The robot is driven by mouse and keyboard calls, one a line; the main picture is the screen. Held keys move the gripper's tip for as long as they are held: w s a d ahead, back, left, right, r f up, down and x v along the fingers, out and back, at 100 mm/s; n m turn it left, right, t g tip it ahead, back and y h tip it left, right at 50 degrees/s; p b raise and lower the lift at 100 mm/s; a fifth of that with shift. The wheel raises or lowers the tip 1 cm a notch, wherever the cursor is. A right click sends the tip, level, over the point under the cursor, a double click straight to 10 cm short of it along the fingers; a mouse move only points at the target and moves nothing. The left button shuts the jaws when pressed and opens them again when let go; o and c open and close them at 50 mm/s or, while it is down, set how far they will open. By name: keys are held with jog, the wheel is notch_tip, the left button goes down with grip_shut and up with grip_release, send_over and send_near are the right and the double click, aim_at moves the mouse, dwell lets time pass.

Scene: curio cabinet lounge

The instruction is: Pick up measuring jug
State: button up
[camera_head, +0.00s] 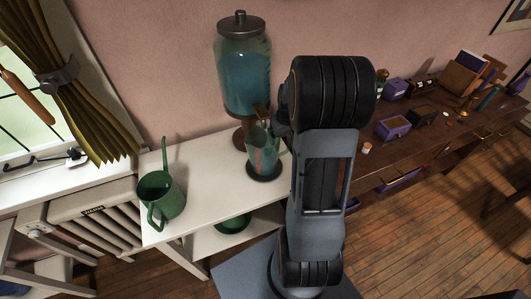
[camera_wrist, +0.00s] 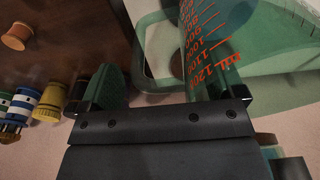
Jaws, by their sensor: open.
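The measuring jug (camera_head: 263,160) is clear, with red markings. It stands upright on a dark round base on the white shelf, below the large glass dispenser. In the wrist view the jug (camera_wrist: 205,40) shows close up, with red numbers and a pale green loop that looks like its handle. My gripper (camera_wrist: 170,85) is open, its fingers apart at either side of part of that loop. The right finger overlaps the jug's marked wall; I cannot tell if it touches. In the head view my arm hides most of the gripper.
The dispenser (camera_head: 244,75) holds blue liquid and stands close behind the jug. A green pot (camera_head: 160,197) with an upright handle sits at the shelf's left end. A dark wooden desk (camera_head: 400,155) with small boxes lies to the right. White shelf between pot and jug is clear.

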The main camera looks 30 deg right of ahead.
jog(key=shift+c, duration=0.4)
jog(key=c, duration=1.5)
jog(key=shift+r, duration=0.1)
jog(key=shift+c, duration=0.2)
